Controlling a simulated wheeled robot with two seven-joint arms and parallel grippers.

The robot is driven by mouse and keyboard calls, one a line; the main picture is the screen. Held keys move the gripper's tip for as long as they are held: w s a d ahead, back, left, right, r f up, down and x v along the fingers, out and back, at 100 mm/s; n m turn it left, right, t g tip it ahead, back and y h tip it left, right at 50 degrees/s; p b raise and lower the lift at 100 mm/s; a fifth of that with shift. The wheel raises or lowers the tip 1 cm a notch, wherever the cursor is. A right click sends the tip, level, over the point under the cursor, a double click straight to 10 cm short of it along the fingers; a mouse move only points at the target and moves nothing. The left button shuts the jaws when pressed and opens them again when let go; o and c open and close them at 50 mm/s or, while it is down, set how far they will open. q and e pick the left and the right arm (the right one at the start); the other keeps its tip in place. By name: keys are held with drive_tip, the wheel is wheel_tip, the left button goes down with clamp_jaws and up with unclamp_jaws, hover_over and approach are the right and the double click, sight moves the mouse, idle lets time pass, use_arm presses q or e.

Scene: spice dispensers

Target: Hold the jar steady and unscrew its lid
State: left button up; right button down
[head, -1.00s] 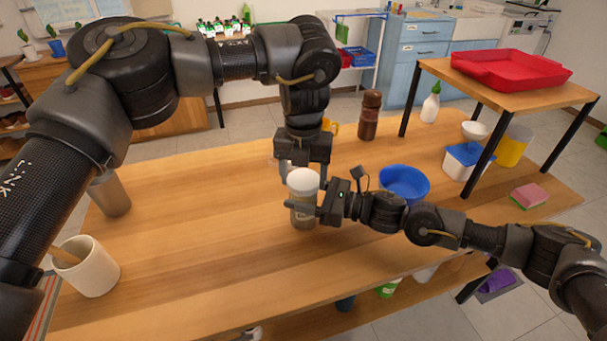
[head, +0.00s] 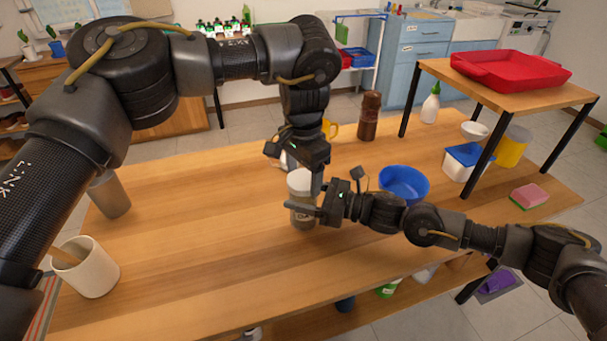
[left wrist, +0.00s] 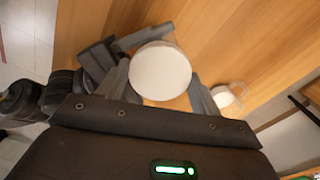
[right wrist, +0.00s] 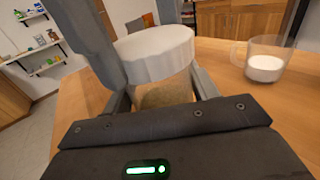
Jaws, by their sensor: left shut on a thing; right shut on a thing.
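The jar (head: 303,218) is clear with brownish contents and stands upright on the wooden table. Its white lid (head: 300,180) sits on top; I cannot tell how loose it is. My left gripper (head: 303,178) comes down from above and is shut on the lid, whose round top shows between its fingers in the left wrist view (left wrist: 160,70). My right gripper (head: 310,209) comes in from the right and is shut on the jar's body, below the lid. The right wrist view shows the jar body (right wrist: 165,93) between its fingers, with a left finger beside the lid.
A glass mug with white contents (right wrist: 265,67) stands behind the jar. A blue bowl (head: 404,184) is close to my right arm. A brown bottle (head: 369,115) stands at the back. A cream cup (head: 88,268) and a metal cup (head: 109,194) are at the left. The front middle is clear.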

sight(304, 178)
use_arm(q)
drive_tip(key=shift+d, duration=0.1)
use_arm(e)
drive_tip(key=shift+f, duration=0.15)
use_arm(q)
drive_tip(key=shift+r, duration=0.3)
idle(0.4)
drive_tip(key=shift+r, duration=0.75)
drive_tip(key=shift+r, duration=0.15)
drive_tip(key=shift+r, duration=1.9)
use_arm(e)
drive_tip(key=shift+c, duration=1.8)
unclamp_jaws()
